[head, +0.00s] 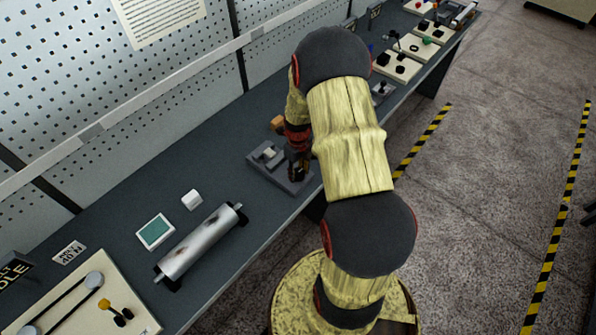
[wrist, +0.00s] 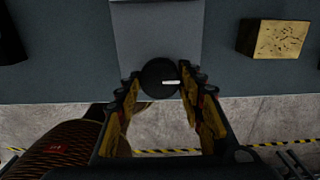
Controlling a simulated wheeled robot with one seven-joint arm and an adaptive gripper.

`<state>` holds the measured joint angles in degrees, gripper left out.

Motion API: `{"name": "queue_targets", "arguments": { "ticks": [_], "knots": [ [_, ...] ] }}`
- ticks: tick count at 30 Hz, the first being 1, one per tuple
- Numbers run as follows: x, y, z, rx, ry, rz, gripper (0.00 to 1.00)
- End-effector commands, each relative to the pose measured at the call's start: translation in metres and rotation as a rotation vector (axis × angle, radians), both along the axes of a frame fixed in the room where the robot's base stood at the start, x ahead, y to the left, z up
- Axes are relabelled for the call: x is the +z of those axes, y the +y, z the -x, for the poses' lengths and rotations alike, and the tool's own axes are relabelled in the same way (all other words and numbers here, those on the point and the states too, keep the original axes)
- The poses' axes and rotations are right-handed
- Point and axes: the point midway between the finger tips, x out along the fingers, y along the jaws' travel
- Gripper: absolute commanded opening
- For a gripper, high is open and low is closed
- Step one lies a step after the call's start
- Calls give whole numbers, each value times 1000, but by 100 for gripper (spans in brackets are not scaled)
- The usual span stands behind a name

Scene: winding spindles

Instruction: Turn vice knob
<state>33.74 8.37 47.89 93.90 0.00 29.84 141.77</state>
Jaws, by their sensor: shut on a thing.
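The vice knob (wrist: 160,78) is a round black knob with a white mark pointing right in the wrist view. It sits at the front end of the grey vice (wrist: 155,30). My gripper (wrist: 158,84) is shut on the knob, with one finger on each side of it. In the head view the grey vice (head: 268,155) stands on the bench, and my gripper (head: 297,172) is at its right end. My arm and gripper hide the knob in the head view.
A dark bench (head: 130,205) runs along a perforated wall panel. A wooden block (wrist: 275,38) lies right of the vice in the wrist view.

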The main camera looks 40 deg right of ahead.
Motion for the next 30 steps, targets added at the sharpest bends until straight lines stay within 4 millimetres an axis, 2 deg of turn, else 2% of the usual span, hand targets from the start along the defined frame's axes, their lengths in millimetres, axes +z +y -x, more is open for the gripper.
{"name": "queue_targets", "arguments": {
  "ticks": [5, 16, 30],
  "knots": [
    [0, 0, 0, 0, 0, 0, 13],
    [0, 0, 0, 62, 0, 0, 13],
    [0, 0, 0, 440, 0, 0, 13]
  ]
}}
